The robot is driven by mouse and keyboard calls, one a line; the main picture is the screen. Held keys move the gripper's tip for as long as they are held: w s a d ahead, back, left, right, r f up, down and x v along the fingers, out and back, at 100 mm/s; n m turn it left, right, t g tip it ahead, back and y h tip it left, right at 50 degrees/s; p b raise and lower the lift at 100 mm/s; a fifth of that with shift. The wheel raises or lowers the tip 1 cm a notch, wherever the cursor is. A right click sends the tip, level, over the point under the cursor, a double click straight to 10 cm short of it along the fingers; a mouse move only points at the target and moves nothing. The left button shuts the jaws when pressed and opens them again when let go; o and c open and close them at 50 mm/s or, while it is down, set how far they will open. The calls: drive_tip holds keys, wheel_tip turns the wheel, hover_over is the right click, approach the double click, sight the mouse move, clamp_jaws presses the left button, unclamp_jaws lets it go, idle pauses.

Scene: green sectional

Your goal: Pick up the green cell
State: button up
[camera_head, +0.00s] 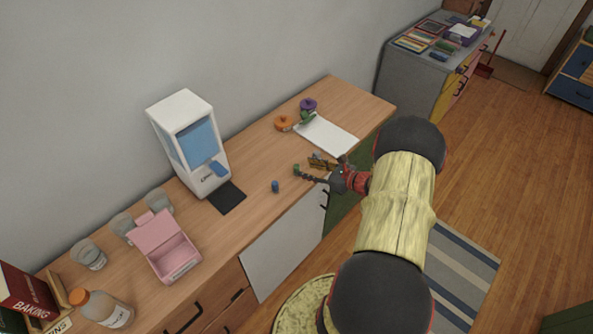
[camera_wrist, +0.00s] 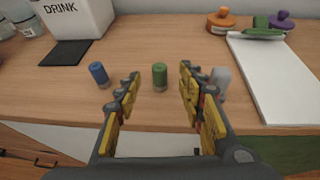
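The green cell (camera_head: 296,169) stands upright on the wooden counter, near its front edge. In the wrist view the green cell (camera_wrist: 160,76) shows in the gap between my fingertips, slightly beyond them. My gripper (camera_head: 315,170) is open and empty, low over the counter's front edge. In the wrist view my gripper (camera_wrist: 161,88) has its yellow-padded fingers spread on both sides of the green cell, with no contact visible.
A blue cell (camera_wrist: 98,74) stands left of my left finger. A grey cell (camera_wrist: 221,80) is partly hidden behind the right finger. A drink dispenser (camera_head: 190,145) stands left, a white board (camera_head: 327,136) right. A pink box (camera_head: 164,246) is further left.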

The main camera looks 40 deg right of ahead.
sight(297, 165)
drive_tip(key=b+x, duration=0.1)
drive_tip(key=x, duration=0.3)
drive_tip(key=shift+a, duration=0.1)
drive_tip(key=shift+r, duration=0.1)
drive_tip(key=shift+c, duration=0.7)
drive_tip(key=c, duration=0.7)
clamp_jaws()
